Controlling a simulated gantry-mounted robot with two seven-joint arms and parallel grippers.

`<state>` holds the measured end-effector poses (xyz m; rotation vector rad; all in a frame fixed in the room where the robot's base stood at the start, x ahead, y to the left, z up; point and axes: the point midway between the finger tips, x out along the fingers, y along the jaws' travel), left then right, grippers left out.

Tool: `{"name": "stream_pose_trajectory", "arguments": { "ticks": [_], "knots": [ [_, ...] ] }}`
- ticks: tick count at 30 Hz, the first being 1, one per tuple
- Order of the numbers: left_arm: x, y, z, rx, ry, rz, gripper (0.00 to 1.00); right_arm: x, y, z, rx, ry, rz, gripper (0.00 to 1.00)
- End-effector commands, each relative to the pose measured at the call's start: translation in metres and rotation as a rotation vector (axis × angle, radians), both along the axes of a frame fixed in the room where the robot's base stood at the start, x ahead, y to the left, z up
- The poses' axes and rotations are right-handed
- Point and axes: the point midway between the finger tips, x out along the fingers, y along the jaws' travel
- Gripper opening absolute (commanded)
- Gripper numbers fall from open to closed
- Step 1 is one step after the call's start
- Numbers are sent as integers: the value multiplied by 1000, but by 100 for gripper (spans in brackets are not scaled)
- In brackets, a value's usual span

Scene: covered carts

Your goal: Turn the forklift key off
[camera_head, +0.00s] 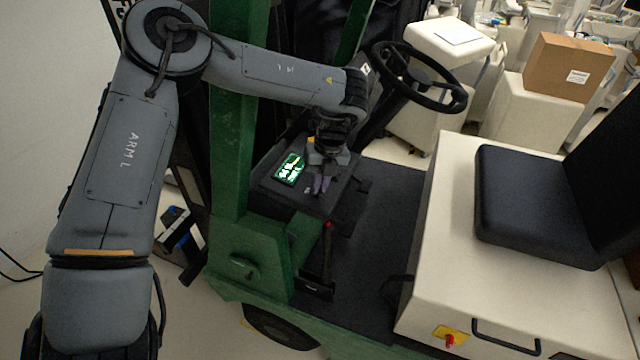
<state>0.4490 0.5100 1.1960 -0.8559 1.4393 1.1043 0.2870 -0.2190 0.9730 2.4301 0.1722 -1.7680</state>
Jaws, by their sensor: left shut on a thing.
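My left arm comes in from the left over the green forklift (232,150). Its gripper (321,186) is low over the forklift's dark dashboard panel (312,208), just right of a small lit display (289,168). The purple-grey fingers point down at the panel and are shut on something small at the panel. The key is hidden by the fingers, so I cannot tell its angle. My right gripper is not in view.
A black steering wheel (418,78) stands behind the panel. A black seat (535,205) sits on a cream housing (440,240) at the right, with a red knob (449,340) on its side. Covered carts and a cardboard box (567,68) stand at the back right.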

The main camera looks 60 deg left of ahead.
Motion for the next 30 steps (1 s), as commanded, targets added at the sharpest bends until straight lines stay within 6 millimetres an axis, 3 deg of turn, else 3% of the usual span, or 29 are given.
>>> {"name": "stream_pose_trajectory", "arguments": {
  "ticks": [30],
  "knots": [
    [-2,1,-5,107,-136,814,0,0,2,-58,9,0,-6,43]
  ]
}}
